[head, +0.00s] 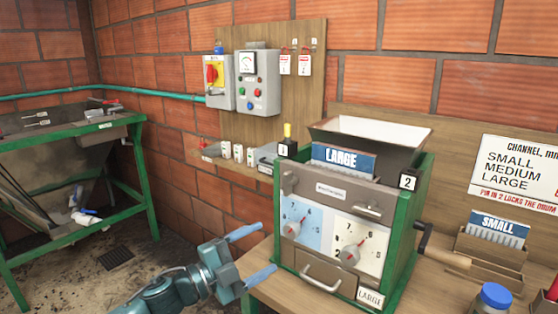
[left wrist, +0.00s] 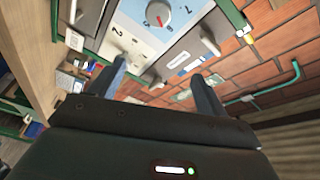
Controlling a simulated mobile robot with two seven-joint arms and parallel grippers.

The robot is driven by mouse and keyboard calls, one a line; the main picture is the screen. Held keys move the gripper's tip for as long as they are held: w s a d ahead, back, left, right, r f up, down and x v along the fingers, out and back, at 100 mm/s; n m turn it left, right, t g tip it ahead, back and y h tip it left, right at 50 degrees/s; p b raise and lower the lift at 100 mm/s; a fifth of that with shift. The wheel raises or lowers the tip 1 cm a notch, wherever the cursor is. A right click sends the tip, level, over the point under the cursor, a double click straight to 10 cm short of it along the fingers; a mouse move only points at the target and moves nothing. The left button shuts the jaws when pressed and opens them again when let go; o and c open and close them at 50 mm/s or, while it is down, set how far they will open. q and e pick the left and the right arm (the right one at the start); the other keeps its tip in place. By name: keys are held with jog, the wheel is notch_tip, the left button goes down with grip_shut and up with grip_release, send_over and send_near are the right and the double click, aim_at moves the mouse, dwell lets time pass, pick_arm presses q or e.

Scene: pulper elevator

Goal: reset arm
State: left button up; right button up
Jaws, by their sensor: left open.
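My left gripper (head: 267,247) reaches in from the bottom of the head view. Its two blue fingers are spread apart with nothing between them. They point right, just left of the green-framed pulper machine (head: 345,195). Whether a fingertip touches the machine or bench I cannot tell. In the left wrist view the open fingers (left wrist: 158,65) point toward the machine's dial panel (left wrist: 133,45), which appears tilted. My right gripper is not in view.
The machine stands on a wooden bench (head: 440,290), with a crank handle (head: 440,250) on its right and a SMALL card rack (head: 495,240) beyond. A control box (head: 258,82) hangs on the brick wall. A green-legged table (head: 140,165) stands left; floor between is mostly open.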

pick_arm(q)
jog(key=s+a+f+n+y, duration=0.4)
jog(key=s+f+n+y, duration=0.2)
jog(key=s+f+n, duration=0.4)
jog(key=s+a+f+n+y, duration=0.4)
jog(key=s+f+n+y, duration=0.2)
jog(key=s+f+n, duration=0.5)
jog(key=s+f, duration=0.5)
jog(key=f, duration=0.1)
jog(key=shift+a+g, duration=0.4)
